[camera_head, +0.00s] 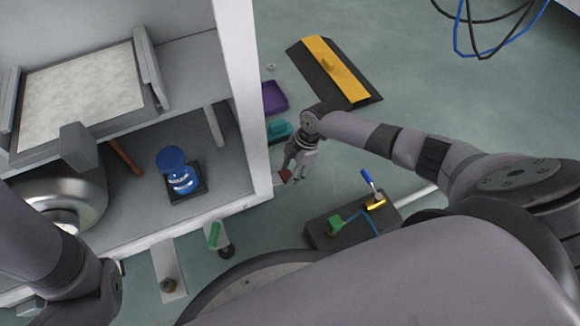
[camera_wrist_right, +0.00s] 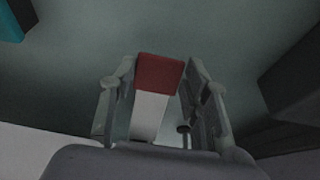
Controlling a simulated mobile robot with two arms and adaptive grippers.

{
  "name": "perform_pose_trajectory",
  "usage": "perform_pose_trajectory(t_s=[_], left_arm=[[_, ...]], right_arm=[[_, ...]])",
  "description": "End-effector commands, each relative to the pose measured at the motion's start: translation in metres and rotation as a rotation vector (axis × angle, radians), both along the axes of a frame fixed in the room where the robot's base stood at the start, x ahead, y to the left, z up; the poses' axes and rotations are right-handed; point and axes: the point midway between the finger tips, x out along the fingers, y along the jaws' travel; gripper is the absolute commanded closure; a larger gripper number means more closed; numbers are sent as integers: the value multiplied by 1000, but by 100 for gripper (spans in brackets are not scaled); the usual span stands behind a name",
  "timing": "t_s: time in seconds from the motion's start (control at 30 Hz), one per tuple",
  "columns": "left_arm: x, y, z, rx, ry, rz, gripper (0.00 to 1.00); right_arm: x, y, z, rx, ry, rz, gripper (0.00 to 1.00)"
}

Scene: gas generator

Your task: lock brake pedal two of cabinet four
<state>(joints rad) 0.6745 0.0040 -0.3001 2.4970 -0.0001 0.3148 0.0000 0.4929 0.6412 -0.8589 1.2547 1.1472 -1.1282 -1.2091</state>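A pedal with a red end (camera_wrist_right: 160,73) and a white shank (camera_wrist_right: 149,113) lies between the two fingers in the right wrist view. In the head view its red end (camera_head: 285,176) shows beside my right gripper (camera_head: 298,172), near the foot of the white cabinet post. My right gripper also shows in the wrist view (camera_wrist_right: 160,105); its fingers are apart, one on each side of the pedal, with gaps visible. I cannot tell how far the pedal lies below the fingertips. My left arm shows at lower left, but its gripper is out of view.
The white cabinet frame (camera_head: 243,100) stands left of my right gripper. A green-ended pedal (camera_head: 214,235) shows at its lower edge. A dark box with a blue lever (camera_head: 318,232) lies below right. Purple (camera_head: 273,97) and teal (camera_head: 279,131) objects lie above.

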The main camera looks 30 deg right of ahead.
Motion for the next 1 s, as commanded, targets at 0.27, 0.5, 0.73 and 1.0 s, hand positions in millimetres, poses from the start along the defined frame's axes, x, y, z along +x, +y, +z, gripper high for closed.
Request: perform_pose_trajectory(t_s=[0.27,0.5,0.73,1.0], left_arm=[[-1,0,0,0,-2,-1,74],[-1,1,0,-4,0,-4,74],[0,1,0,-4,0,-2,74],[0,0,0,-1,1,-2,74]], right_arm=[[0,0,1,1,0,-1,38],[1,0,1,1,-1,0,38],[1,-7,22,1,-3,0,38],[0,-26,77,0,-4,0,38]])
